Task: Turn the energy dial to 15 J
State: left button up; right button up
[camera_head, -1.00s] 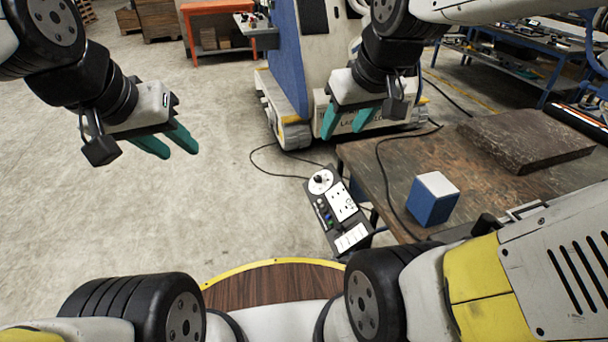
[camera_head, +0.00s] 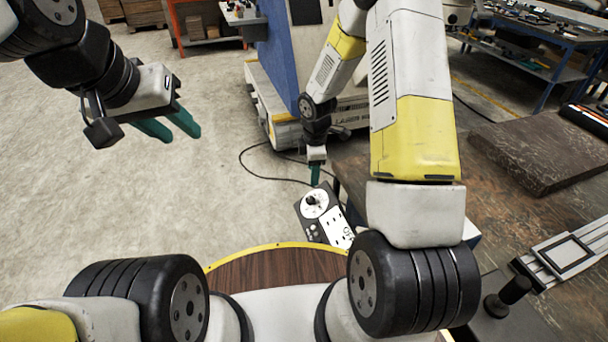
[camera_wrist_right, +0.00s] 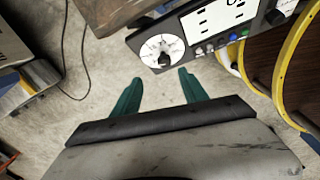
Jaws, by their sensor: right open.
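The energy dial (camera_head: 314,204) is a white disc with a black knob on a dark control panel (camera_head: 336,232). The right wrist view shows the dial (camera_wrist_right: 162,50) and its black knob (camera_wrist_right: 165,59) just beyond the fingertips, between their lines. My right gripper (camera_head: 315,174) is just behind the dial in the head view, its teal fingers pointing down. In the right wrist view it (camera_wrist_right: 160,77) is open and empty, not touching the knob. The dial's markings are too small to read. My left gripper (camera_head: 170,127) is open and empty, off to the left over bare floor.
A wooden table (camera_head: 490,215) stands right of the panel, with a dark slab (camera_head: 540,150) on it. A blue-and-white machine (camera_head: 275,60) stands behind. A cable (camera_head: 245,165) lies on the floor. My right arm hides part of the table. The floor at left is clear.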

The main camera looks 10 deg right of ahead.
aim_at(310, 199)
jog(key=shift+n, duration=0.7)
jog(key=f, duration=1.2)
jog(key=shift+w+a, duration=0.2)
jog(key=shift+a, duration=0.2)
grip_shut()
